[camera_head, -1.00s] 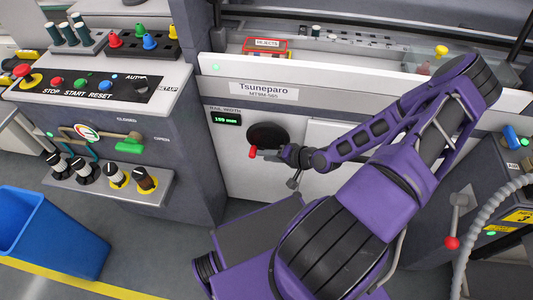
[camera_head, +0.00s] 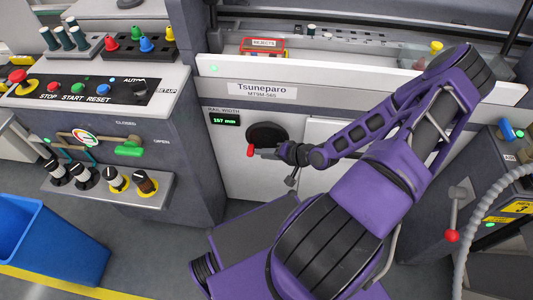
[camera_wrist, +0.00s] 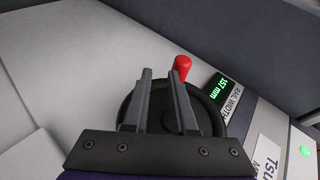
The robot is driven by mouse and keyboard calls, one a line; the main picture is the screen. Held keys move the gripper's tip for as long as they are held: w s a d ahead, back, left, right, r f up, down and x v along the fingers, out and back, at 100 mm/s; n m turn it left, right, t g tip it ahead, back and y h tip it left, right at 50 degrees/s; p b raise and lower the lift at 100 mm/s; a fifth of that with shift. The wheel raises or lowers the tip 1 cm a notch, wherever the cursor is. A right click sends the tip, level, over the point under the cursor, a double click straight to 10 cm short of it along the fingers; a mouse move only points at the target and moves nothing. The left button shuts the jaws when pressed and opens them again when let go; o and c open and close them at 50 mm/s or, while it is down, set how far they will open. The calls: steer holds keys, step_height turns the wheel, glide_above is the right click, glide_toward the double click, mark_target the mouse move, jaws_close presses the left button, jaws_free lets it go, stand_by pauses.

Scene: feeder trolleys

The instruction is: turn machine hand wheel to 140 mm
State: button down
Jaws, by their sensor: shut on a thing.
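The black hand wheel (camera_head: 266,133) sits on the white front of the machine, with a red handle (camera_head: 250,150) sticking out at its lower left. My gripper (camera_head: 278,150) reaches it from the right and is shut on the wheel. In the wrist view, the two fingers (camera_wrist: 160,76) lie over the wheel (camera_wrist: 126,108), and the red handle (camera_wrist: 182,66) shows just past the right fingertip. The exact part gripped is hidden. The green rail width display (camera_head: 225,121) is above left of the wheel; in the wrist view the display (camera_wrist: 219,87) reads 157 mm.
A control panel (camera_head: 100,88) with buttons and a shelf of knobs (camera_head: 105,183) stand left of the wheel. A blue bin (camera_head: 50,240) is on the floor at lower left. A lever with a red ball (camera_head: 452,235) is on the right. A rejects tray (camera_head: 263,46) sits above.

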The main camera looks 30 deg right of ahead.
steer(key=shift+w+a+f, duration=0.15)
steer(key=shift+a+f, duration=0.05)
steer(key=shift+a, duration=0.25)
steer(key=shift+w+a+f, duration=0.15)
steer(key=shift+a+f, duration=0.05)
steer(key=shift+a, duration=0.2)
steer(key=shift+w+a+y, duration=0.15)
steer(key=shift+w+y, duration=0.15)
steer(key=shift+r, duration=0.1)
steer(key=shift+s, duration=0.1)
stand_by(1.0)
